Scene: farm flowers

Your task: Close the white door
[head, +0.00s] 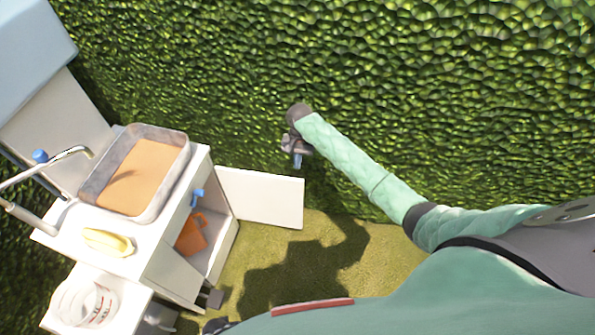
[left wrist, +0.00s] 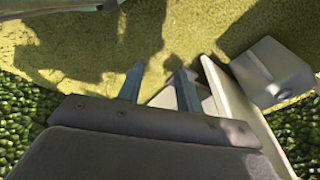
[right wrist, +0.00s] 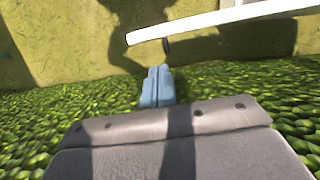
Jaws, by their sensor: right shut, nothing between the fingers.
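The white door (head: 262,197) stands wide open, swung out to the right from the white cabinet (head: 165,255). My right gripper (head: 298,160) is just above the door's free end in the head view, on the hedge side, and looks apart from it. In the right wrist view its fingers (right wrist: 157,86) are together and empty, and the door's pale edge (right wrist: 235,22) crosses beyond the fingertips. My left gripper's fingers (left wrist: 160,88) are apart with nothing between them. A white panel (left wrist: 235,100) lies beside them; I cannot tell whether it is the door.
An orange watering can (head: 191,235) stands in the open compartment. A metal sink basin (head: 163,205) with orange-brown contents and yellow gloves (head: 108,242) are on top. A glass jar (head: 85,302) is at lower left. A hedge (head: 400,70) lies behind; the ground right of the cabinet is free.

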